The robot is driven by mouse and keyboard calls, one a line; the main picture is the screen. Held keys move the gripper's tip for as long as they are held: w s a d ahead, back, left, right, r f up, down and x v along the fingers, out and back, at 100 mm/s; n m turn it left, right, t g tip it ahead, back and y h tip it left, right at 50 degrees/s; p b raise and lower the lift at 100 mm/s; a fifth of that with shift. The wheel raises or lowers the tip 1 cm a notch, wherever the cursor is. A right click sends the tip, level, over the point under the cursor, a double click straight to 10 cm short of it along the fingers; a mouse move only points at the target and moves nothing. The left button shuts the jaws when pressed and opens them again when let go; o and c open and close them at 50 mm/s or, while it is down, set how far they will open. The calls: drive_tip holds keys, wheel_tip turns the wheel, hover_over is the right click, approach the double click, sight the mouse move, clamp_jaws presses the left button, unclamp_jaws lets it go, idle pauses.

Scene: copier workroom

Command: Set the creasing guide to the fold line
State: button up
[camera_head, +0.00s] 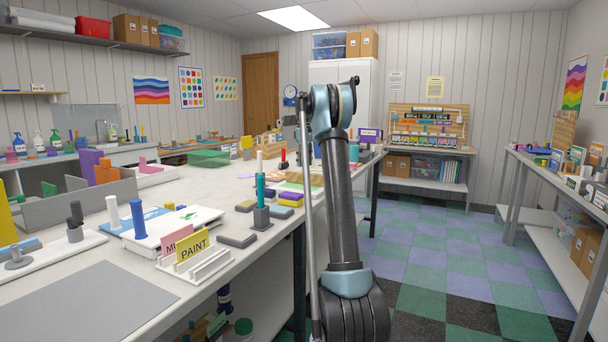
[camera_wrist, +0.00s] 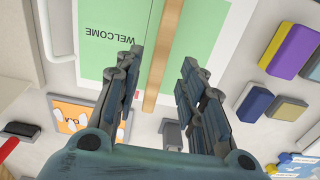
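In the wrist view, a long wooden bar (camera_wrist: 167,45), which looks like the creasing guide, runs lengthwise over a card. The card has a green panel with the word WELCOME (camera_wrist: 105,50) left of the bar and another green panel (camera_wrist: 207,35) right of it. Pale strips show beside the bar; I cannot make out a separate fold line. My gripper (camera_wrist: 161,64) is open above the card, with one finger on each side of the bar and space on both sides. I cannot tell its height. In the head view my arm hides much of this area.
Yellow-purple (camera_wrist: 293,50) and navy (camera_wrist: 255,104) blocks lie right of the card. An orange picture card (camera_wrist: 72,112) and grey holder (camera_wrist: 172,135) lie nearby. In the head view, a PAINT sign (camera_head: 193,244) and tool stand (camera_head: 261,215) occupy the workbench (camera_head: 120,275). Checkered floor (camera_head: 440,245) is clear at right.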

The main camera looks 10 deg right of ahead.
drive_tip(key=shift+r, duration=2.05)
drive_tip(key=s+a+f+m+t, duration=0.1)
drive_tip(key=s+m, duration=0.2)
drive_tip(key=s, duration=1.4)
drive_tip(key=s+a+f+m, duration=0.1)
drive_tip(key=s+a+m, duration=0.1)
drive_tip(key=s, duration=1.4)
drive_tip(key=s+f+m+t, duration=0.1)
drive_tip(key=s+f+m, duration=0.4)
drive_tip(key=s+f, duration=2)
drive_tip(key=s, duration=0.4)
drive_tip(key=shift+s+a+f+m, duration=0.2)
drive_tip(key=shift+a+f+m, duration=0.1)
drive_tip(key=shift+a, duration=0.05)
